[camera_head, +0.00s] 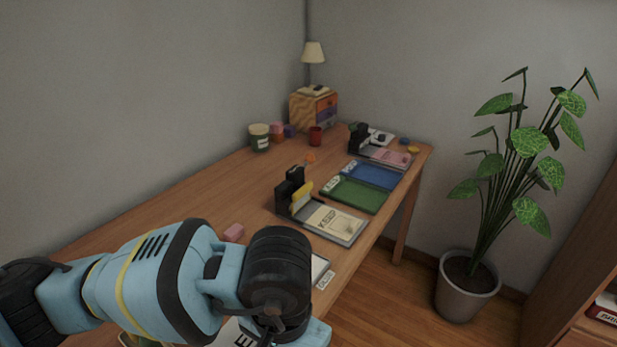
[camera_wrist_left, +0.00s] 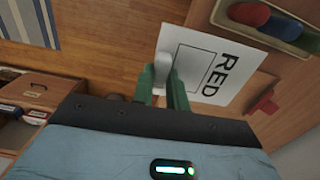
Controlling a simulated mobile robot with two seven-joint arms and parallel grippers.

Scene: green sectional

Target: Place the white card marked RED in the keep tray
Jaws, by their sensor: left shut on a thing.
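The white card marked RED (camera_wrist_left: 229,52) is between the green fingers of my left gripper (camera_wrist_left: 163,80) in the left wrist view, and the gripper is shut on it. In the head view a piece of white card (camera_head: 230,334) with a dark letter shows below my left arm, whose wrist hides the fingers. A green tray (camera_head: 354,194) and a blue tray (camera_head: 375,175) lie side by side on the table, both with small white labels. I cannot read these labels, so I cannot tell which is the keep tray. My right gripper is not in view.
On the wooden table (camera_head: 205,190), a black holder (camera_head: 288,193) stands by a grey tray with a lettered card (camera_head: 334,222). Another black holder (camera_head: 357,138) stands farther back. A potted plant (camera_head: 467,285) stands right.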

